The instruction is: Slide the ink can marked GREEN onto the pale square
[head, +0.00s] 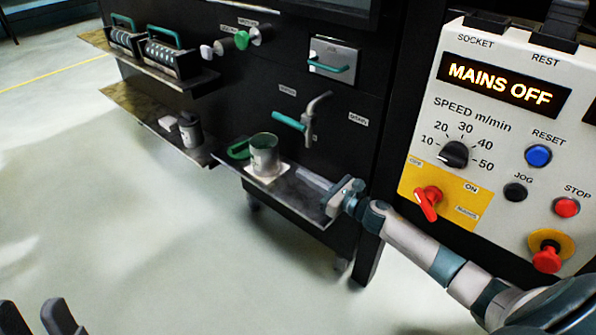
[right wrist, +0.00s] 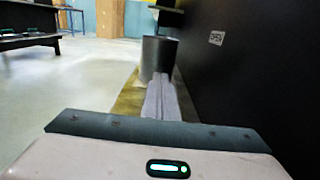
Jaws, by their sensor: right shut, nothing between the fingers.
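A grey ink can (head: 264,158) with a green rim and a green loop at its left side stands upright on the middle shelf. Its label is too small to read. A pale square (head: 268,181) shows beneath it, and the can appears to stand on it. My right gripper (head: 340,196) is shut and empty at the right end of this shelf, apart from the can. In the right wrist view the shut fingers (right wrist: 162,98) point toward a dark can (right wrist: 158,56). My left gripper (head: 38,318) shows at the bottom left corner, its dark fingers apart and empty.
A darker can (head: 191,130) stands on the shelf farther left. A teal-handled lever (head: 290,121) sticks out above the middle shelf. The control panel (head: 500,140) at right reads MAINS OFF. The floor (head: 120,240) in front is clear.

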